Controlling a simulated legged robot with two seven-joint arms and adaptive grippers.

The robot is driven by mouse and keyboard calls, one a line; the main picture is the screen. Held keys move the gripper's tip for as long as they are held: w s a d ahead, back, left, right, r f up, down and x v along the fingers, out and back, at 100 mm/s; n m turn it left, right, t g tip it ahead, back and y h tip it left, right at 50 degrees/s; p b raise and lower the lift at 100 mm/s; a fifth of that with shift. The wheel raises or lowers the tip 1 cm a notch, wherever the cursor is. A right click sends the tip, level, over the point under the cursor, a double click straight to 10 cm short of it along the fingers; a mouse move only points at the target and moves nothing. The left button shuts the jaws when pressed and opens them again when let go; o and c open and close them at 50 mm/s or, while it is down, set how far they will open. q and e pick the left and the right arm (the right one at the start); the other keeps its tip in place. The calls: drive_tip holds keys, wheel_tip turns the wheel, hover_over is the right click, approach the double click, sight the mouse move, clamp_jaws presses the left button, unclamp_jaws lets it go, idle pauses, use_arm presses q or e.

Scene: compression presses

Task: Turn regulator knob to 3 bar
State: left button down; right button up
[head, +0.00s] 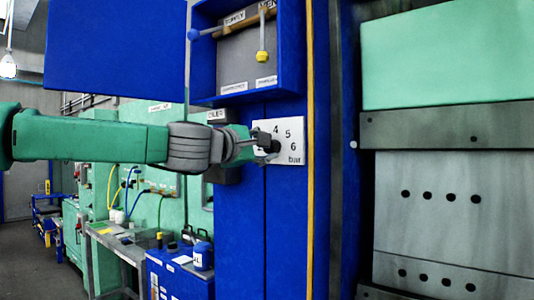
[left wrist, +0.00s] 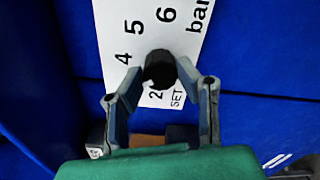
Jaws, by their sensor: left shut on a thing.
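The black regulator knob (left wrist: 160,70) sits on a white dial plate (head: 293,125) with the numbers 4, 5, 6 and "bar" readable in the head view. The wrist view of the plate (left wrist: 109,20) also shows 2 and SET. The 3 cannot be seen; my left finger covers the area between 2 and 4. A small pale mark shows at the knob's lower-left edge in the wrist view; its exact reading is unclear. My left gripper (head: 265,144) is shut on the knob, one finger on each side, also in the wrist view (left wrist: 161,76). My right gripper is out of view.
The plate is fixed to a blue cabinet column (head: 235,230). Above it is a blue open box (head: 292,90) with a yellow-tipped hanging lever (head: 262,56). A large press (head: 450,240) stands at right. A bench (head: 104,238) and bottles are at lower left.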

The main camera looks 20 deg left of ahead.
use_arm(q)
drive_tip(key=shift+w+a+f+n+b, duration=0.15)
drive_tip(key=shift+n+b, duration=0.15)
drive_tip(key=shift+n, duration=0.7)
drive_tip(key=shift+f, duration=0.1)
drive_tip(key=c, duration=1.2)
unclamp_jaws()
drive_tip(key=shift+a, duration=0.15)
drive_tip(key=v, duration=1.1)
drive_tip(key=shift+s+a+f, duration=0.1)
drive_tip(key=shift+s+a, duration=0.15)
drive_tip(key=shift+s, duration=0.1)
drive_tip(key=shift+d, duration=0.15)
